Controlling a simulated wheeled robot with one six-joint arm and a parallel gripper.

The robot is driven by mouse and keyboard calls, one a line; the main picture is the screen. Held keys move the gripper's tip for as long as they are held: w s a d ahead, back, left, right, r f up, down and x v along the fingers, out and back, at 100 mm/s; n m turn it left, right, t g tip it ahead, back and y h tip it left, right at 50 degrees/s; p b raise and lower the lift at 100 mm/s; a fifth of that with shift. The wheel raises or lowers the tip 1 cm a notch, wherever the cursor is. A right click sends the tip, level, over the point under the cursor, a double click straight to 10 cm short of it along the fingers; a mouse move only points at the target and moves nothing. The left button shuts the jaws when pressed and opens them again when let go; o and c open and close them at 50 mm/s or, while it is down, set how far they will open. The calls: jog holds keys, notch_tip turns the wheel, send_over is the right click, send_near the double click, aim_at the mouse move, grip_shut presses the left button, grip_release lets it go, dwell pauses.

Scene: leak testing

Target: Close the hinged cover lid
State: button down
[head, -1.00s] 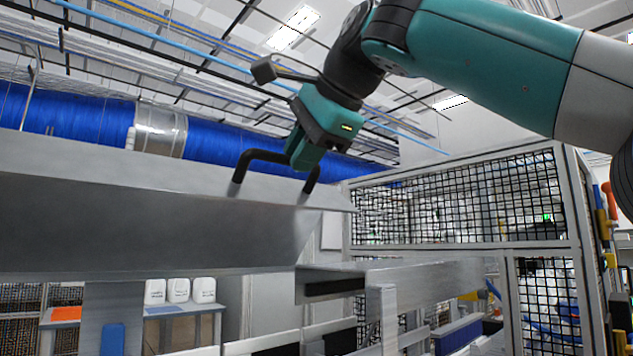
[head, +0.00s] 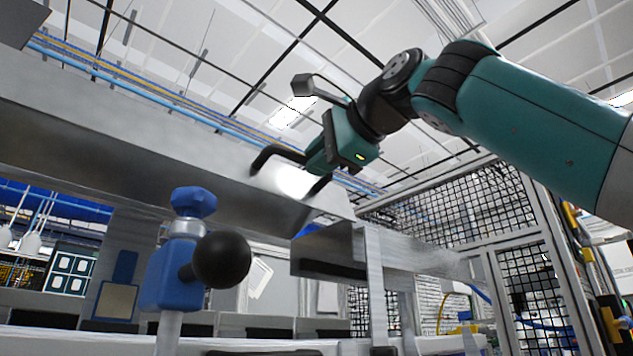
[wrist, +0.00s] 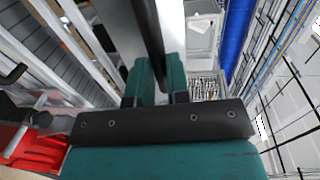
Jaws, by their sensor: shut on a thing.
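The hinged cover lid (head: 130,140) is a long grey metal panel across the left and middle of the head view. It is tilted, and a black bar handle (head: 272,155) stands out from its face near the right end. The lid's hinge cannot be made out.
A blue valve (head: 172,270) with a black ball knob (head: 221,259) stands in front, below the lid. A grey metal beam (head: 330,250) lies below the lid's right end. A black mesh fence (head: 455,225) stands at the right.

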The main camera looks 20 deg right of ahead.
aim_at(317, 205)
jog(key=f+b, duration=0.2)
jog(key=b, duration=0.1)
jog(key=f+t+b, duration=0.1)
jog(key=f+b, duration=0.2)
jog(key=b, duration=0.1)
jog(key=f+t+y+b, duration=0.1)
jog(key=f+b, duration=0.2)
jog(key=shift+a+f, duration=0.1)
jog(key=shift+a, duration=0.15)
jog(key=c, duration=1.1)
grip_release()
jog(key=shift+s+d, duration=0.1)
